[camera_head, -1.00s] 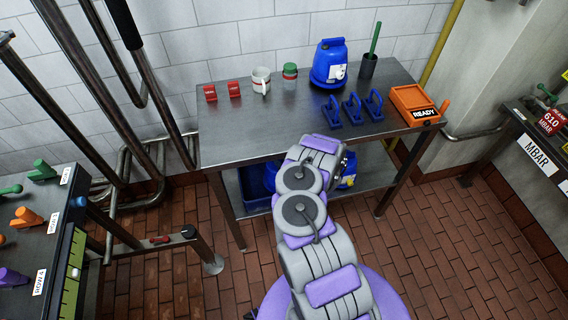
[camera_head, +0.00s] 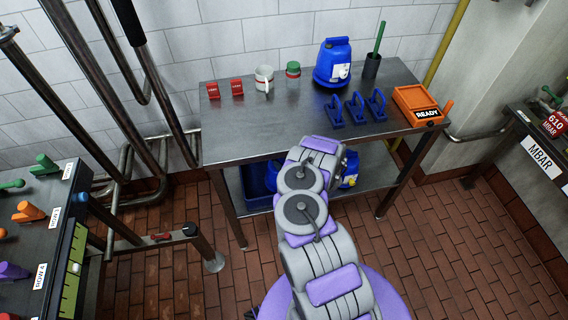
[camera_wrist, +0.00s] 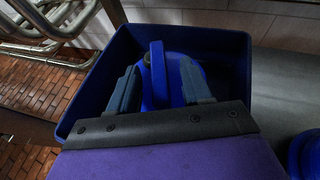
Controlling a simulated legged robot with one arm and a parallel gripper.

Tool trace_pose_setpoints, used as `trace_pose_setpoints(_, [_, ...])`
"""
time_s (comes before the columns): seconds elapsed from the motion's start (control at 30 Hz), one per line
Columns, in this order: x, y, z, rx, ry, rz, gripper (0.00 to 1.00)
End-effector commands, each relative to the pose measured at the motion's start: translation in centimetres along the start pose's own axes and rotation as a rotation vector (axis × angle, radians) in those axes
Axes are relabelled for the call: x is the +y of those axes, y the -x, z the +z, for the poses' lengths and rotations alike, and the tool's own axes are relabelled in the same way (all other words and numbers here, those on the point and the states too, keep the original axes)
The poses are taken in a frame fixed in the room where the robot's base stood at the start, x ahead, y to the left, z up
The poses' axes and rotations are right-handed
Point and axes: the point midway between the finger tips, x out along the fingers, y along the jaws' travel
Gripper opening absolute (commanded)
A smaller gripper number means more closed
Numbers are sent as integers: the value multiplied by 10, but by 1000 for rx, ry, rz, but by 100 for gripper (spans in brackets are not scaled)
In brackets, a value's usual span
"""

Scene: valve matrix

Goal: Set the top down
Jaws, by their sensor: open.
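In the wrist view, a blue top with an upright handle (camera_wrist: 158,72) and a rounded body sits inside a dark blue bin (camera_wrist: 228,45). My gripper (camera_wrist: 160,85) reaches into the bin with its fingers apart, one on each side of the handle. I cannot tell whether either finger touches it. In the head view, the bin (camera_head: 256,188) stands on the lower shelf of the steel table, left of my arm. My gripper is hidden there under the tabletop.
The steel table (camera_head: 240,138) holds a blue jug (camera_head: 332,65), several blue clips, a mug (camera_head: 264,78), and an orange READY box (camera_head: 416,105). Another blue container (camera_head: 350,168) is on the shelf right of my arm. Pipes and a valve bench stand at left.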

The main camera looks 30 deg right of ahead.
Motion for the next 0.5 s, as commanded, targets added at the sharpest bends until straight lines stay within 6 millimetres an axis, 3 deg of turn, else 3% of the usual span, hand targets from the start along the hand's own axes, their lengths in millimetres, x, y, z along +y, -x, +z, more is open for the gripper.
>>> trace_pose_setpoints(0.17, [-1, 10, 2, 1, -2, -2, 49])
trace_pose_setpoints(0.5, [-2, 74, 5, -2, -3, -4, 49])
